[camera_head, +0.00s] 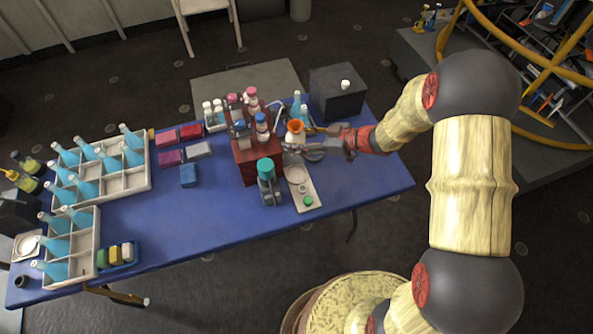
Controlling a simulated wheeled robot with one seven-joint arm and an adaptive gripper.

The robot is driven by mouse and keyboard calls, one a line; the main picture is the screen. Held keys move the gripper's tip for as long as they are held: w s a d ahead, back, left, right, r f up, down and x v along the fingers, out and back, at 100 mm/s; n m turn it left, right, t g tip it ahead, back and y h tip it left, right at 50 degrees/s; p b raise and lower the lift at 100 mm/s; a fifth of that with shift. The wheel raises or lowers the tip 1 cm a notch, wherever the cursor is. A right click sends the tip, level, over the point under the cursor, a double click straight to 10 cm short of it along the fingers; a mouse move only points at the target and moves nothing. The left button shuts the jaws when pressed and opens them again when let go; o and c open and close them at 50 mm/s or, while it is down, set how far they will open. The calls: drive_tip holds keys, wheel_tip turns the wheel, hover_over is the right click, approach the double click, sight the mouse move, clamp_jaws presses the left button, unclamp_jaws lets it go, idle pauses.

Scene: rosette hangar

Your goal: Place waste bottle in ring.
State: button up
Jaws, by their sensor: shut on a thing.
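A small white bottle with an orange funnel-like top (295,136) is upright at the right part of the blue table; I take it to be the waste bottle. My gripper (305,142) reaches in from the right and is shut on it, with grey fingers at its side. The fingers hide its lower part, so I cannot tell whether its base touches anything. Just in front is a light board (311,203) with a pale round shape (297,174) at its far end, partly under the gripper. I cannot tell whether this is the ring.
A dark red rack (243,162) with several bottles stands close on the left. A teal-capped bottle (267,180) stands in front. Blue bottles (298,107) and a dark box (337,92) are behind. White crates (139,184) stand at left. The table's (370,185) right end is clear.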

wheel_tip(320, 180, down, 16)
drive_tip(key=b, duration=0.5)
drive_tip(key=shift+f, duration=0.15)
drive_tip(key=shift+f, duration=0.1)
drive_tip(key=o, duration=1.1)
drive_tip(key=shift+o, duration=0.4)
